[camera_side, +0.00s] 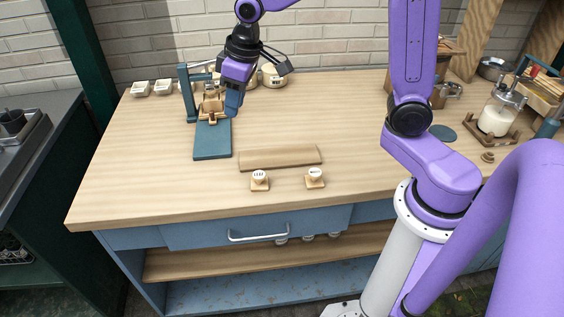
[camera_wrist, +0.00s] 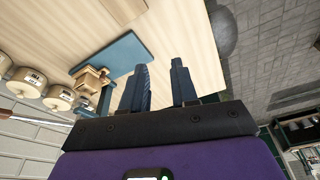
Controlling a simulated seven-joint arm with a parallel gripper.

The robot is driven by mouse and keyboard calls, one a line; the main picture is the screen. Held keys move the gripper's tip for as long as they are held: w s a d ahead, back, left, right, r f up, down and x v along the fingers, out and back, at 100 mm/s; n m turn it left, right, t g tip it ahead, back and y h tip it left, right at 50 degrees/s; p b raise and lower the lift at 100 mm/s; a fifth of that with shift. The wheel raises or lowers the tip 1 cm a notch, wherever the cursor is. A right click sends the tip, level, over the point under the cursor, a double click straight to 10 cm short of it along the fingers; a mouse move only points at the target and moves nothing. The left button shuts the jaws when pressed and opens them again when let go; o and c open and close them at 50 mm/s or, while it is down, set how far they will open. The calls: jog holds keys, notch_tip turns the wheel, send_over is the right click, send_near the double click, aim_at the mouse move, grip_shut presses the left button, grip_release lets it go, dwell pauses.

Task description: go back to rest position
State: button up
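My gripper (camera_side: 233,106) hangs above the left part of the wooden worktop (camera_side: 345,115), close to the right side of a blue stand (camera_side: 187,95) with a small wooden block (camera_side: 212,108). In the wrist view the two dark blue fingers of my gripper (camera_wrist: 160,70) are apart with nothing between them. The block (camera_wrist: 90,78) and the blue board (camera_wrist: 122,62) lie to the left of the fingers there. Whether the fingers touch anything is not clear; they appear clear of the block.
Round labelled pots (camera_side: 272,75) stand behind my gripper, and small white dishes (camera_side: 140,88) stand at back left. Two white-topped pieces (camera_side: 259,178) and a wooden slat (camera_side: 280,157) lie at the front. A glass jar (camera_side: 497,117) stands at right. The worktop's middle is clear.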

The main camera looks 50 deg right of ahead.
jog(key=s+d+f+n+g, duration=0.1)
jog(key=s+d+n, duration=0.1)
jog(key=s, duration=1.1)
jog(key=s+d+f+n+g, duration=0.1)
jog(key=s+n, duration=0.4)
jog(key=s, duration=0.9)
jog(key=shift+s+d+f+h, duration=0.2)
jog(key=shift+d+f+h, duration=0.2)
jog(key=shift+d, duration=0.1)
